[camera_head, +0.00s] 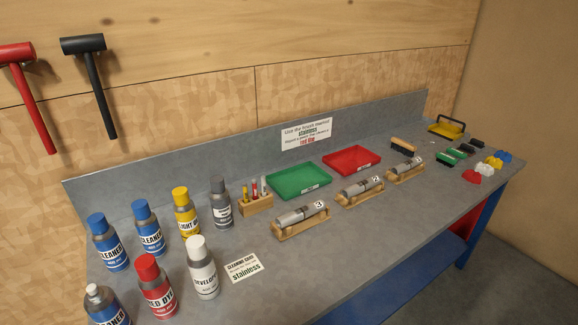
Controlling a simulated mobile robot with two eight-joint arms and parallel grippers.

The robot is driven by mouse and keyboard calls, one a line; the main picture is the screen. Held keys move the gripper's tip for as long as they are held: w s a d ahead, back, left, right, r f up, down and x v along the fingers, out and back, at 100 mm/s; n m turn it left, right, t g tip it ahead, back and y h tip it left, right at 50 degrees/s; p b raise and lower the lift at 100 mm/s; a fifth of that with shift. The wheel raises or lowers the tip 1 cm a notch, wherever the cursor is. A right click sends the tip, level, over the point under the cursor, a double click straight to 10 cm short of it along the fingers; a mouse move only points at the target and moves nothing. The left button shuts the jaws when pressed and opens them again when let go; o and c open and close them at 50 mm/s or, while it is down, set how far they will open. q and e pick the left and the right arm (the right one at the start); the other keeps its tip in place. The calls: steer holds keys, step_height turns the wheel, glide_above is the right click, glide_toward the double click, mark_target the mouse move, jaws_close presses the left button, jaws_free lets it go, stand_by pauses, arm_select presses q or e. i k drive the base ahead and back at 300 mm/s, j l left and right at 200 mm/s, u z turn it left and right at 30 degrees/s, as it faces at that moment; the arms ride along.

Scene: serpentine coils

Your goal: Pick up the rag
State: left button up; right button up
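Several small crumpled pieces that look like rags lie at the right end of the grey workbench (385,232). They are a red one (471,176) nearest the front edge, a white one (484,169), a yellow one (494,162) and a blue one (503,156) farthest back. They lie close together in a row on the bench top. They are small in the head view, so their exact material is hard to tell. Neither of my grippers shows in this view.
Brushes (450,157) and a yellow tray (446,130) sit left of and behind the crumpled pieces. Metal parts on wooden stands (302,227), green (299,181) and red (352,160) trays, and several bottles (203,270) occupy the rest. The front middle bench is clear.

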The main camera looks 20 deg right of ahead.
mark_target(494, 163)
steer(key=z, duration=2.05)
steer(key=i+l+z, duration=0.25)
steer(key=i, duration=0.3)
steer(key=i+z, duration=0.3)
steer(key=i, duration=1.9)
steer(key=i+l+u, duration=0.1)
steer(key=i+u, duration=0.2)
steer(key=i+l+u, duration=0.25)
steer(key=i, duration=0.3)
steer(key=i+l+u, duration=0.5)
steer(key=u, duration=0.15)
steer(key=i+l+u, duration=0.5)
steer(key=u, duration=0.15)
steer(key=i+l+u, duration=0.2)
steer(key=l+u, duration=0.2)
steer(key=l, duration=0.25)
steer(key=l+u, duration=0.25)
steer(key=i+l, duration=0.05)
steer(key=l, duration=0.05)
